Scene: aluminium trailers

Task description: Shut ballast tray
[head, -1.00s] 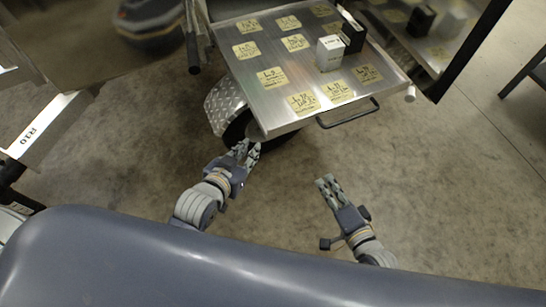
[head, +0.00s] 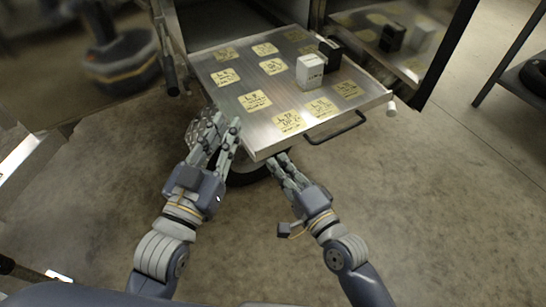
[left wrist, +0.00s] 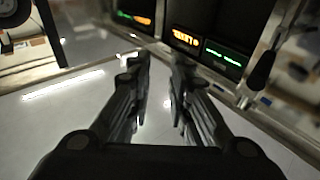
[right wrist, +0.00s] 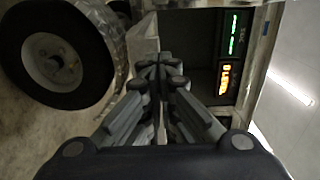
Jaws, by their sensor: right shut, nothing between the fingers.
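The ballast tray (head: 290,92) is a flat metal tray with yellow labels, slid out from a dark opening. A black handle (head: 340,133) runs along its front edge. A white block (head: 310,72) and a black block (head: 331,55) stand on it. My left gripper (head: 222,125) is open and empty at the tray's left front side; its fingers also show apart in the left wrist view (left wrist: 162,65). My right gripper (head: 281,160) is shut and empty near the front edge, left of the handle; contact cannot be told. Its closed fingertips show in the right wrist view (right wrist: 160,72).
A wheel (right wrist: 62,55) sits beneath the tray's left side. An open shiny door panel (head: 375,65) stands to the tray's right and reflects the blocks. A dark table with a tyre (head: 536,78) is at far right. The concrete floor in front is clear.

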